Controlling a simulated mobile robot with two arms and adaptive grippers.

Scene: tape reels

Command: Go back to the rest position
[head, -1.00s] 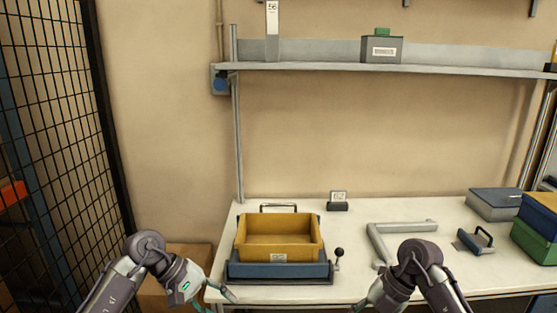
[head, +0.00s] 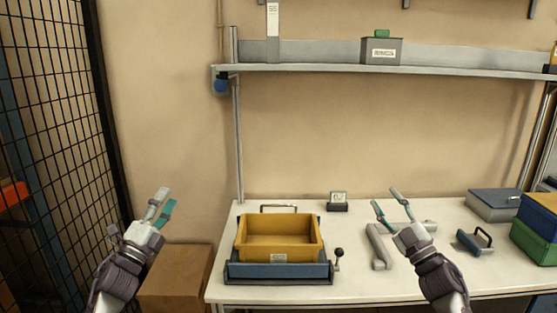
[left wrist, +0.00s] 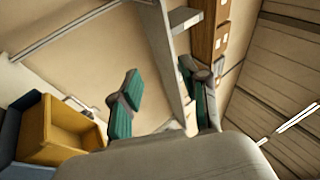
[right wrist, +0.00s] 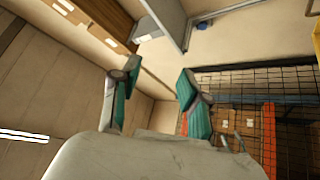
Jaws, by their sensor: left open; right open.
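My left gripper (head: 162,206) is open and empty, raised left of the table with its fingers pointing up. Its two teal-padded fingers stand apart in the left wrist view (left wrist: 165,100). My right gripper (head: 391,205) is open and empty, raised in front of the table's right part with its fingers pointing up and left. Its fingers also stand apart in the right wrist view (right wrist: 155,100). Neither gripper touches anything that I can see.
A yellow bin (head: 279,240) sits on a blue base (head: 250,271) with a lever on the white table (head: 350,287). A grey L-shaped piece (head: 378,249) lies partly behind my right gripper. Blue and green boxes (head: 535,242) stand at right. A cardboard box (head: 175,278) and mesh fence (head: 65,120) are at left.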

